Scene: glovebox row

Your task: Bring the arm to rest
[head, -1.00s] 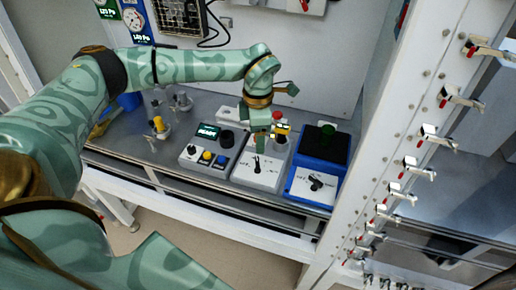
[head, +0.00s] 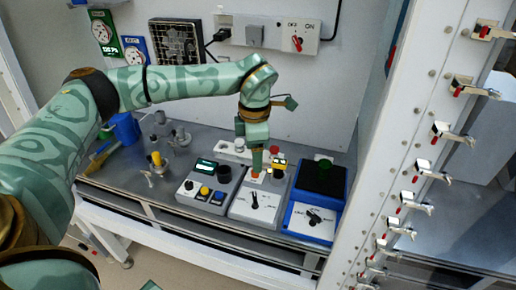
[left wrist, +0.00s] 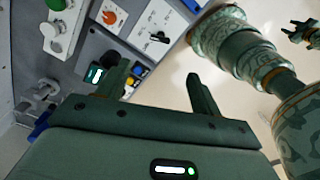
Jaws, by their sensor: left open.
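My left arm reaches in from the left over the grey bench (head: 130,190). Its gripper (head: 257,160) points down over the back of a white control box (head: 243,207) with a black lever. From the head, the fingers overlap and hide part of that box; contact cannot be told. In the left wrist view the two fingers (left wrist: 160,88) stand apart with nothing between them. My right gripper (left wrist: 304,33) shows small at the upper right of that view; its opening is unclear.
A grey box with a green display (head: 206,164) and yellow button stands left of the lever box. A blue-framed box (head: 322,180) stands right. The white frame post (head: 400,150) with several latches rises farther right. A switch panel (head: 283,36) is on the back wall.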

